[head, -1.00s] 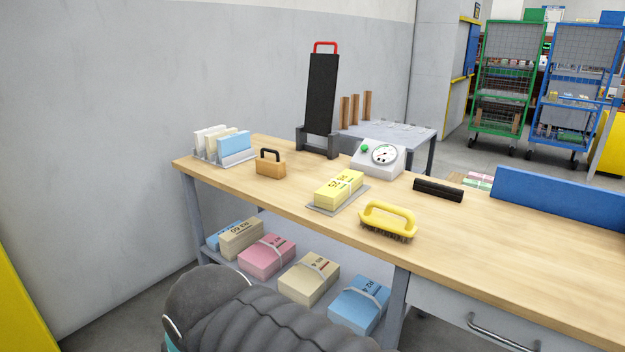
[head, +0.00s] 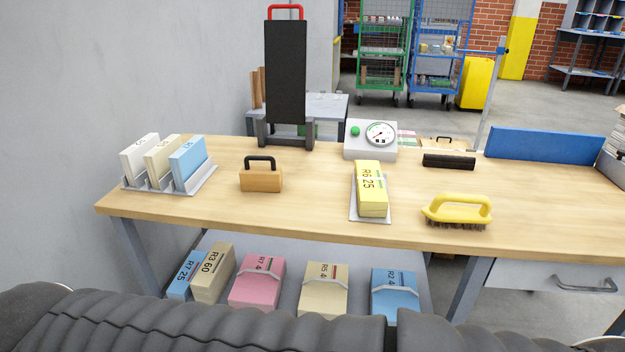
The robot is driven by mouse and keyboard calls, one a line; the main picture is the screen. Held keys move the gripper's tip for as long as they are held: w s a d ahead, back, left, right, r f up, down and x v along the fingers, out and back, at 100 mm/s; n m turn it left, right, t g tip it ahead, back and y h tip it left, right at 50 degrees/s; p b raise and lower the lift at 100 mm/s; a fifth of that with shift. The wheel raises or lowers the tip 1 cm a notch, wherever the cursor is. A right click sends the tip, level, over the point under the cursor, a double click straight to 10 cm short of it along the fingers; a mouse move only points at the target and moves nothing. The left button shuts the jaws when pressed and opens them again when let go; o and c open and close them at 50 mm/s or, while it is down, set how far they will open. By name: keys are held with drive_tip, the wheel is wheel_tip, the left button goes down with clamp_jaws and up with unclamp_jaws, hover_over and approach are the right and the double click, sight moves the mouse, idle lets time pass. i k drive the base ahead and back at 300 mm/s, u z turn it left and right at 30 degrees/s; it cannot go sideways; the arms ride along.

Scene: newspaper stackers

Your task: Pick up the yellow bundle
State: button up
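The yellow bundle (head: 371,189) lies on a thin grey plate (head: 369,220) on the wooden workbench (head: 310,215), right of the middle. Dark print on its top reads "R6 25". Nothing touches it from above. My gripper does not show in the head view. Only a dark ribbed part of my own arm crosses the bottom edge.
A dial scale (head: 371,141) stands behind the bundle, a yellow-handled brush (head: 457,212) to its right, a wooden block with black handle (head: 261,177) to its left. A rack (head: 165,181) holds three upright bundles. Several bundles lie on the lower shelf. A tall black board (head: 285,75) stands behind.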

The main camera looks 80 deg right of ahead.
sight(370, 190)
drive_tip(key=z, duration=0.05)
drive_tip(key=i, duration=1.1)
drive_tip(key=z, duration=3)
